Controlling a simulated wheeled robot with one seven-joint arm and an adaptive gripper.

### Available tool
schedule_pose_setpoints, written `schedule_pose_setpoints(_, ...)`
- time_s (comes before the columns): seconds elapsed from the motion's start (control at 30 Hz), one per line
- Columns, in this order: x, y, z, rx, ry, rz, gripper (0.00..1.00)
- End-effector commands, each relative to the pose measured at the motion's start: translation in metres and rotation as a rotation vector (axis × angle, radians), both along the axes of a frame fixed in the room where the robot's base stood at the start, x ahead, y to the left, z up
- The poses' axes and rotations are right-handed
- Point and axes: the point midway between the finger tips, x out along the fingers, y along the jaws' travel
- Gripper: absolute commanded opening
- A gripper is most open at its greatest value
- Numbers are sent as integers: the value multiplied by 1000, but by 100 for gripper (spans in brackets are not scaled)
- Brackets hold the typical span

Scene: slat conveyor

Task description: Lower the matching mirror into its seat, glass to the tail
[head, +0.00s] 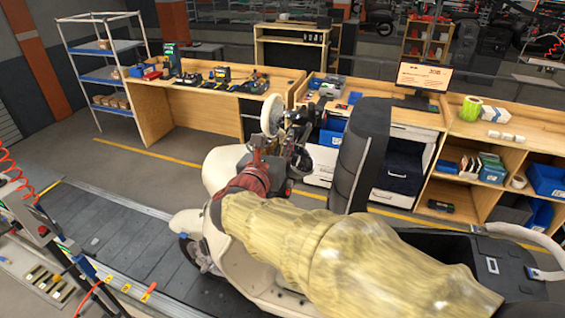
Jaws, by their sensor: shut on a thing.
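A round, pale cream mirror (271,115) stands upright in the head view, seen nearly edge-on. My dark gripper (288,132) is shut on it from the right and holds it above the front of the cream scooter (218,168). I cannot make out the glass or tell which way it faces. The mirror's stem and its seat on the handlebar are hidden behind my gripper and wrist, so I cannot tell whether they touch. The scooter's front wheel (188,250) points left, and its tail with a pale grab rail (525,238) is at the right.
The scooter stands on the grey slat conveyor (110,235). A tall black padded panel (360,155) rises just right of my gripper. Wooden benches (190,105) with tools, bins and a monitor (424,77) stand behind. A tool stand (45,230) is at the left edge.

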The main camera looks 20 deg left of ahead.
Motion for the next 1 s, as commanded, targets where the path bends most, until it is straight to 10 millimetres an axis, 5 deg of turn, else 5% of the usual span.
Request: schedule_pose_setpoints(1.0, 0, 0, -13, 0, 0, -3, 0)
